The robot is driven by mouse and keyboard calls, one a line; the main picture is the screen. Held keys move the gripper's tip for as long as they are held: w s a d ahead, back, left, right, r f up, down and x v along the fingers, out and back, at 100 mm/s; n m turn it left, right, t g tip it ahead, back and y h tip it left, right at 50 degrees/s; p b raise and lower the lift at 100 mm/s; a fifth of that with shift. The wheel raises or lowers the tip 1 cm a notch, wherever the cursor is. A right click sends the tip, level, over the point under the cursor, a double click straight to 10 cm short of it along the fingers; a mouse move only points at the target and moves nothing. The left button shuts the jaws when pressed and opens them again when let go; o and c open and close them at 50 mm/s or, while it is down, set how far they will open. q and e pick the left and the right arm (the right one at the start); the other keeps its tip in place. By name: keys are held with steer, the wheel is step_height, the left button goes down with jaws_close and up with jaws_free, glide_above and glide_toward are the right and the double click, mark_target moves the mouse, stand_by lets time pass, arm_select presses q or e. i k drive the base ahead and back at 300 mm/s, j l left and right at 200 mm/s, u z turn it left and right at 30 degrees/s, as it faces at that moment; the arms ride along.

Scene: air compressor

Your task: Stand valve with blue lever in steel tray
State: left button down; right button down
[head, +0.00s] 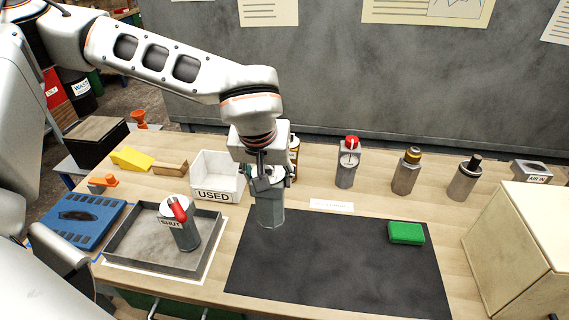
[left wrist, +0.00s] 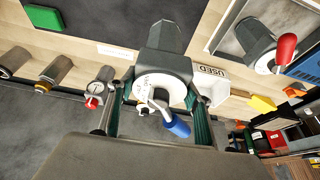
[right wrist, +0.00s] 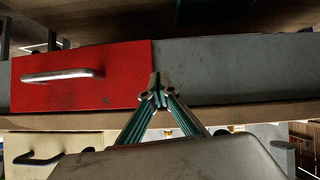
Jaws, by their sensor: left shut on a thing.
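My left gripper (head: 266,178) is shut on the valve with the blue lever. The valve's grey body (head: 270,210) hangs upright below the fingers, over the bench near the black mat's upper left corner. The blue lever (left wrist: 176,124) and white dial show between the fingers in the left wrist view. The steel tray (head: 122,237) lies to the left on a white-bordered patch. A valve with a red lever (head: 187,235), marked SHUT, stands in the tray's right part. My right gripper (right wrist: 158,98) is low, facing drawer fronts; its fingertips appear together with nothing between them.
A white USED bin (head: 232,189) stands between the tray and the wall. Several fittings, including a red-topped gauge (head: 346,172), line the back. A green block (head: 406,233) lies on the black mat (head: 320,270). A blue pad (head: 80,222) is left of the tray. The tray's left part is clear.

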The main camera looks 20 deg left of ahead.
mark_target(146, 236)
steer(key=k+j, duration=0.4)
steer(key=j, duration=0.15)
steer(key=k+j, duration=0.35)
steer(key=j, duration=0.75)
steer(key=i+j, duration=0.15)
steer(key=j, duration=0.15)
steer(key=i+j, duration=0.15)
steer(key=j, duration=0.2)
